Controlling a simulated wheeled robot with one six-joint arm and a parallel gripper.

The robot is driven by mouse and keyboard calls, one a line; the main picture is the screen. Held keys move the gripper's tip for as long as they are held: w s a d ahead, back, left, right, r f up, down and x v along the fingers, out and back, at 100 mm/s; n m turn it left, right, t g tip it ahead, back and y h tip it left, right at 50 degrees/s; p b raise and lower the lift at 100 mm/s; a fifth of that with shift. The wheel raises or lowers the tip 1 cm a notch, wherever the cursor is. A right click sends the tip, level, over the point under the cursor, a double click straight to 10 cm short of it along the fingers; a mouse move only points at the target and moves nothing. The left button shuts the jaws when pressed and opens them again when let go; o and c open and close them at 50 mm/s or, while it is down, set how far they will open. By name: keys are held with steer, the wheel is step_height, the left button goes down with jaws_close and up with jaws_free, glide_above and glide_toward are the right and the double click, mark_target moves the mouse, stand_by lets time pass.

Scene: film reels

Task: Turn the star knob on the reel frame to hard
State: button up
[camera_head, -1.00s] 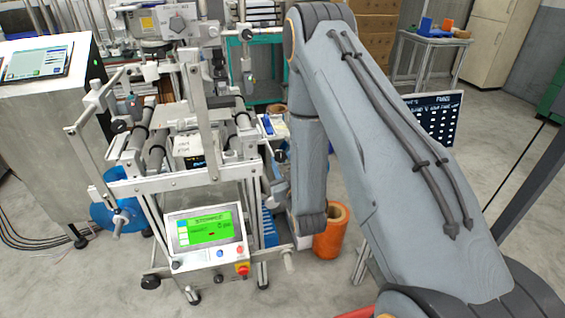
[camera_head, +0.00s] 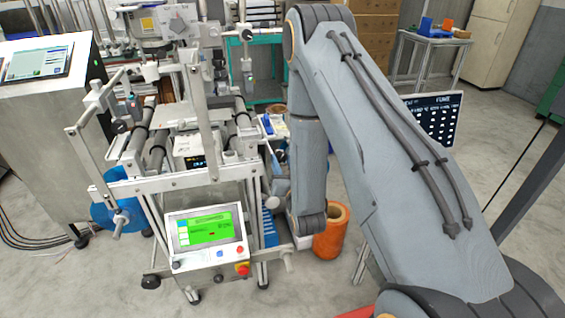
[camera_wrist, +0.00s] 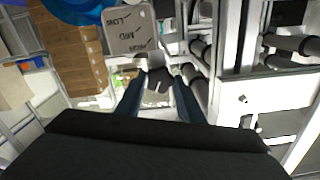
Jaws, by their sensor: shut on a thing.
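The dark star knob (camera_wrist: 158,78) shows in the wrist view, between the tips of my gripper (camera_wrist: 160,92). My gripper is shut on it, and the fingers hide part of the knob. Beside it, up and to the left, is a grey label plate (camera_wrist: 130,28). Its lettering is tilted; LOW and MID can be made out, and the third word is unclear. I cannot tell which mark the knob points to. In the head view the reel frame (camera_head: 178,184) stands left of my arm, and the knob and my fingertips cannot be made out there.
A control box with a green screen (camera_head: 207,238) sits low on the frame's front. An orange roll (camera_head: 331,238) stands on the floor beside my arm. A metal cabinet with a display (camera_head: 38,110) is at the left. The floor at the front left is open.

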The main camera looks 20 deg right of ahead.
steer(key=m, duration=1.5)
steer(key=shift+m+p, duration=0.3)
steer(key=shift+p, duration=0.05)
steer(key=m, duration=0.3)
steer(key=shift+m, duration=0.3)
steer(key=m, duration=0.3)
steer(key=shift+m, duration=0.3)
steer(key=m, duration=0.3)
steer(key=shift+m, duration=2.2)
